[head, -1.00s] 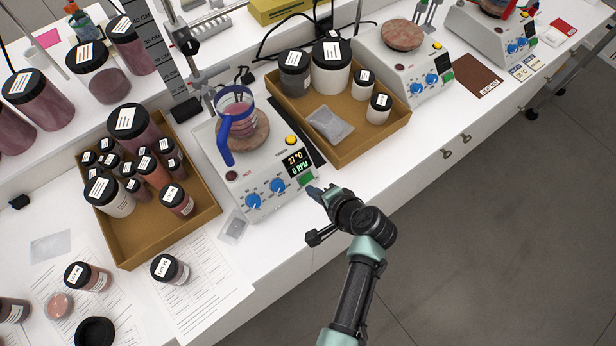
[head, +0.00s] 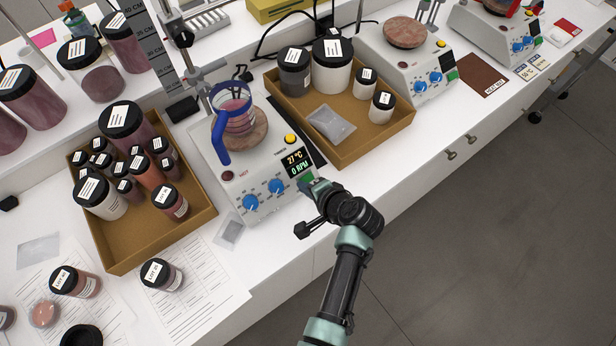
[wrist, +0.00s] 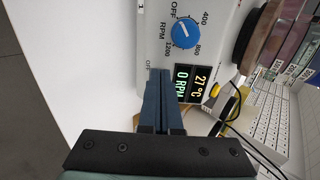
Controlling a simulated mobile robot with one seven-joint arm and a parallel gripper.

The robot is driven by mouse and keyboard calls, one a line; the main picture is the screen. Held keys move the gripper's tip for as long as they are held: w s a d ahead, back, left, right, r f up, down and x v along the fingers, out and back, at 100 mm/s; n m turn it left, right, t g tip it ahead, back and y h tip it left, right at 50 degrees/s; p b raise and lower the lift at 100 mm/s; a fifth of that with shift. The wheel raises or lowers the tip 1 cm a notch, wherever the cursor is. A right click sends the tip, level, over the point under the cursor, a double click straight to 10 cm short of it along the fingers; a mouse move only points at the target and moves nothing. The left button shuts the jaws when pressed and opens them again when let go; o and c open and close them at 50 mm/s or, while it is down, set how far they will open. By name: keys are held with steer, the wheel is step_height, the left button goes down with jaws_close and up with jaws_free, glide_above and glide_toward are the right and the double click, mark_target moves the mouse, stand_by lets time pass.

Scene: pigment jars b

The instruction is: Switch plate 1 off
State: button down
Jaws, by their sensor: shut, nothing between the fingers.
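The nearest hotplate (head: 235,177), a white unit with two blue knobs, stands left of centre in the head view. Its display (head: 297,163) is lit and reads 27 °C and 0 RPM; the display also shows in the wrist view (wrist: 188,84). A beaker with a blue clip and pinkish content (head: 237,117) stands on its round top. My gripper (head: 306,184) is shut and empty, its fingertips at the front panel just below the display, over the green switch area. In the wrist view the blue fingers (wrist: 163,100) hide the switch. I cannot tell whether they touch it.
A cardboard tray with jars (head: 377,133) stands right of the hotplate, and another tray (head: 200,220) left of it. Two more hotplates (head: 425,75) stand farther right. A small packet (head: 229,231) lies by the hotplate's front left corner. The floor in front is clear.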

steer(key=shift+w+f, duration=0.1)
steer(key=shift+f, duration=0.05)
steer(key=shift+w+a+f+b, duration=0.15)
steer(key=shift+a+f+b, duration=0.05)
steer(key=shift+b, duration=0.1)
steer(key=p+v, duration=0.2)
steer(key=v, duration=1.5)
stand_by(0.4)
